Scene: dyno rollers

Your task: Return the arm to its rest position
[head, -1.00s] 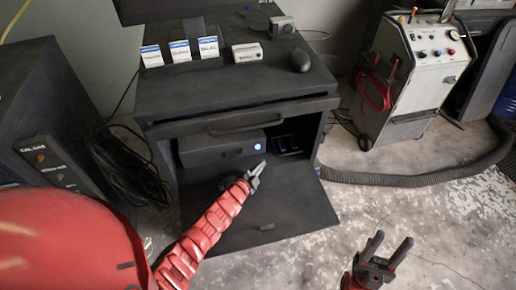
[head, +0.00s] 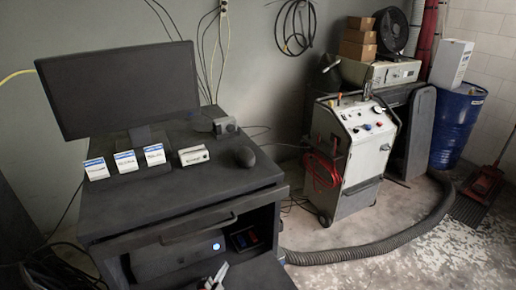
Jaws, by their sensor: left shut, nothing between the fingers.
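My left gripper (head: 215,278) shows only at the bottom edge of the head view, in front of the open lower compartment of the dark cabinet (head: 130,205). It is small and partly cut off, and its fingers are together with nothing seen between them. The rest of the left arm is out of the picture. My right gripper is not in view.
The cabinet carries a monitor (head: 120,88), several small boxes and a dark mouse (head: 245,157). Its compartment holds a box with a blue light (head: 216,246). A wheeled grey machine (head: 350,155) and a black hose (head: 370,248) stand right. Floor at lower right is mostly clear.

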